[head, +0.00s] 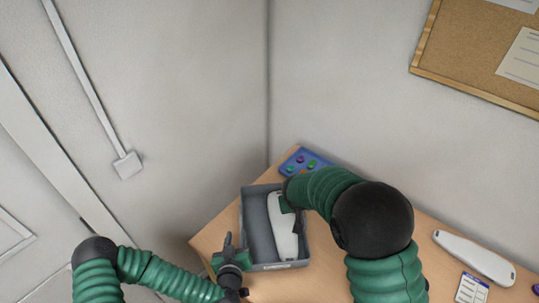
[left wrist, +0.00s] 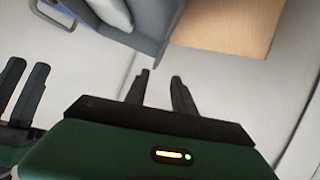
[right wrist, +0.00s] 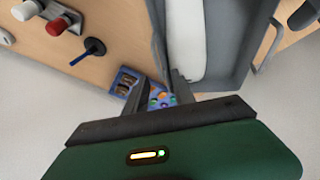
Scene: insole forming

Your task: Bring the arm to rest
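A grey tray (head: 247,221) stands on the wooden table, with a long white insole-shaped piece (head: 280,232) lying in it. The tray also shows in the left wrist view (left wrist: 150,32) and the right wrist view (right wrist: 222,62). My left gripper (head: 231,243) is at the tray's lower left corner; its fingers (left wrist: 158,82) are apart with nothing between them. My right arm reaches over the tray's right side and largely hides its gripper in the head view. In the right wrist view its fingers (right wrist: 155,88) are apart and empty, beside the tray wall.
A blue panel with coloured buttons (head: 300,160) lies behind the tray. A white elongated piece (head: 474,257) and a label card (head: 471,288) lie at the table's right. Red and white cylinders (right wrist: 58,26) show in the right wrist view. Walls close in behind and left.

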